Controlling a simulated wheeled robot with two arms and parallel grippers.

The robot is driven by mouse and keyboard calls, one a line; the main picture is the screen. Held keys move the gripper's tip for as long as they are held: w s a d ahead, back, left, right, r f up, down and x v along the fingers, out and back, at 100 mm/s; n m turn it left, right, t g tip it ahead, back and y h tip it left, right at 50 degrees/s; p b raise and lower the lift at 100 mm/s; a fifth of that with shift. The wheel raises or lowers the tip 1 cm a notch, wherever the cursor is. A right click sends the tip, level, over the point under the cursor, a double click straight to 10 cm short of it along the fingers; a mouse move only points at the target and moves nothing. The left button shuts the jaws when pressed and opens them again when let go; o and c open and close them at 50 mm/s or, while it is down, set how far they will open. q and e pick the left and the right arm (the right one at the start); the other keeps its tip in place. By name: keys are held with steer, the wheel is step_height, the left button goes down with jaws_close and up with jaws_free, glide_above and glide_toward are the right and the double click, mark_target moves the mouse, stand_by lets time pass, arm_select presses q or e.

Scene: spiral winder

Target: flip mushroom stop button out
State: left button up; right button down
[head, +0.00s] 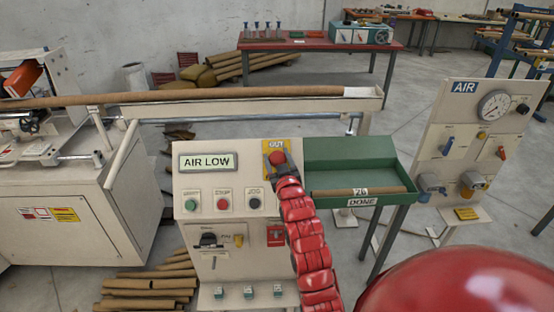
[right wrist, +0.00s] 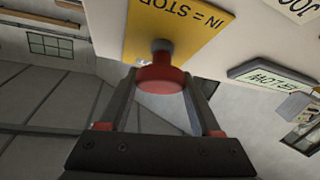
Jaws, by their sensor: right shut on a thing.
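The mushroom stop button (right wrist: 161,76) has a red cap on a grey stem, standing out from a yellow plate (right wrist: 205,30) marked "IN = STOP" in the right wrist view. In the head view the yellow plate (head: 296,146) is at the top right of the control panel (head: 215,240). My right gripper (right wrist: 160,88) is shut on the button's cap, with one finger on each side. In the head view my right gripper (head: 278,160) covers much of the plate and button. My left gripper is not in view.
The panel display (head: 207,162) reads "AIR LOW". Several small buttons sit below it. A green tray (head: 350,151) marked "DONE" holds a brown tube close to the right of the panel. An air board (head: 470,120) with a gauge stands farther right.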

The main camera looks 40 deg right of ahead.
steer(key=shift+c, duration=2)
jaws_free()
steer(key=o, duration=0.3)
steer(key=shift+s+a+r, duration=0.1)
steer(key=shift+s+r, duration=0.05)
steer(key=shift+s+a+f, duration=0.15)
steer(key=shift+s+f, duration=0.05)
steer(key=shift+s, duration=0.25)
steer(key=shift+p+v, duration=2.5)
steer(key=shift+v, duration=5.7)
steer(key=shift+r, duration=0.1)
